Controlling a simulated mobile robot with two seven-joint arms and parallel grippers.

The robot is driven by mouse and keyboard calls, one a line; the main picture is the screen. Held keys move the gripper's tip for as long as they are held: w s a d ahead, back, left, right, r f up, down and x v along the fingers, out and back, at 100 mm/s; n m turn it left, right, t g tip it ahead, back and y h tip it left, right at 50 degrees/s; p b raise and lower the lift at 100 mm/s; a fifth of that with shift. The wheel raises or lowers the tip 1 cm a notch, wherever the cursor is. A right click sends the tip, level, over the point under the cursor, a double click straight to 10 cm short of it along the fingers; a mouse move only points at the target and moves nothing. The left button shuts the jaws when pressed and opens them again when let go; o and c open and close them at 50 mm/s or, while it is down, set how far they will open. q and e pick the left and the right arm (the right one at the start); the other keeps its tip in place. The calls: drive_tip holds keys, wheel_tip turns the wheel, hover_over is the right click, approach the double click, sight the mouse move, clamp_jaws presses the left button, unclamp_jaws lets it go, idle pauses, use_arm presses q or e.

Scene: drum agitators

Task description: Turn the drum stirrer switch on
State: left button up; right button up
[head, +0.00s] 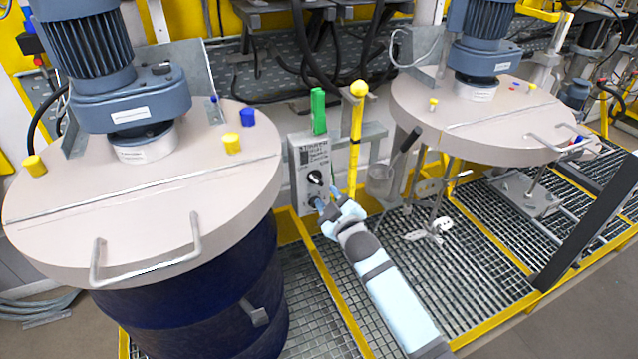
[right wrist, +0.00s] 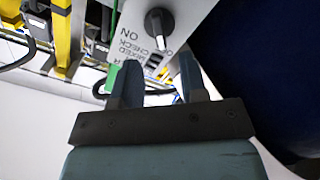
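My right gripper (head: 329,199) is at the lower part of the box. In the right wrist view my gripper's two fingers (right wrist: 158,68) are spread, with nothing visible between them. The knob appears beyond the fingertips; whether they touch the panel I cannot tell. My left gripper is not in view.
The left drum (head: 200,310) with its pale lid (head: 140,225) stands close to the box. A second lid (head: 490,110) with a motor is at the right. Grating (head: 470,275) lies below.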

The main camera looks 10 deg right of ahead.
sight(318, 182)
drive_tip(key=w, duration=0.4)
drive_tip(key=w+a, duration=0.1)
drive_tip(key=w, duration=0.1)
drive_tip(key=shift+w, duration=0.1)
drive_tip(key=shift+c, duration=0.2)
clamp_jaws()
